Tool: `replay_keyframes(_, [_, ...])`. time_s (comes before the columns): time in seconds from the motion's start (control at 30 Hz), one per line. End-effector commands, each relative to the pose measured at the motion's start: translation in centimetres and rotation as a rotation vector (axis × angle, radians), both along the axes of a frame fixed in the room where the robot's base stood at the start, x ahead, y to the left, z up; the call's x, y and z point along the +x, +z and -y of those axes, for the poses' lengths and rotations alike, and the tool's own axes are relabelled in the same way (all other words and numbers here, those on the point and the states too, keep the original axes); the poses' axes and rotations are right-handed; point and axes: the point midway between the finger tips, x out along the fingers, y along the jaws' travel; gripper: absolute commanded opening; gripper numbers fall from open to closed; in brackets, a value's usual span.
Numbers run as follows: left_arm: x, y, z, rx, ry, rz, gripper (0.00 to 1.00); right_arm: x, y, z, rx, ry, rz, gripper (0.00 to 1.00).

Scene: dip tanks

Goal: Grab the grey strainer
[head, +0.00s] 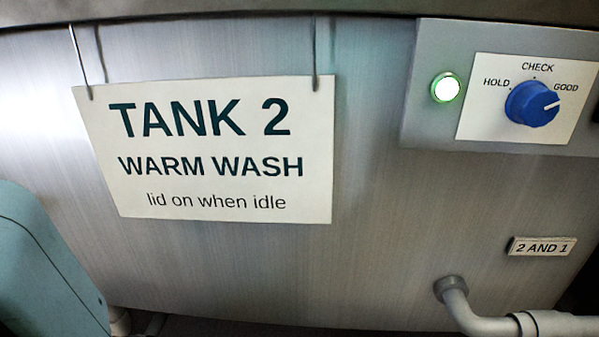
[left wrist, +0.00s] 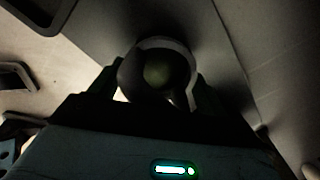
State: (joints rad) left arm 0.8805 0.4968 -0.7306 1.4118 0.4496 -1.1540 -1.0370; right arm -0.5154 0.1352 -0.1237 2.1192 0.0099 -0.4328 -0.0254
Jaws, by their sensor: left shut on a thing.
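In the left wrist view my left gripper (left wrist: 150,92) is shut on a round grey-rimmed thing (left wrist: 165,43). The dark fingers stand on either side of it. Its inside is dark, with a dull olive round patch in the middle. The picture is too dim to tell for sure that this is the grey strainer. No strainer shows in the head view, and neither gripper shows there. My right gripper is in neither view.
The head view faces a metal tank wall with a hanging sign (head: 215,150) reading "TANK 2 WARM WASH, lid on when idle". A panel holds a lit green lamp (head: 446,87) and a blue knob (head: 532,104) pointing to GOOD. A pipe (head: 458,303) sticks out below a "2 AND 1" label (head: 541,247).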

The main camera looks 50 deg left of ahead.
Motion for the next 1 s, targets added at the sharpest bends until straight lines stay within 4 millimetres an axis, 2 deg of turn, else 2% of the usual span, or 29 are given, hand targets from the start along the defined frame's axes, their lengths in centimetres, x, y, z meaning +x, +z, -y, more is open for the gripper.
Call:
replay_keyframes(0.27, [0.0,1.1,0.0,0.001,0.0,0.0,0.53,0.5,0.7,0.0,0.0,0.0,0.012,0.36])
replay_keyframes(0.5, [0.1,4.1,0.0,0.0,0.0,0.003,0.53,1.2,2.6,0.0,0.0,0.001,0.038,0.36])
replay_keyframes(1.0, [-12.0,4.9,0.9,0.0,0.0,-0.001,0.53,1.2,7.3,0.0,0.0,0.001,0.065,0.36])
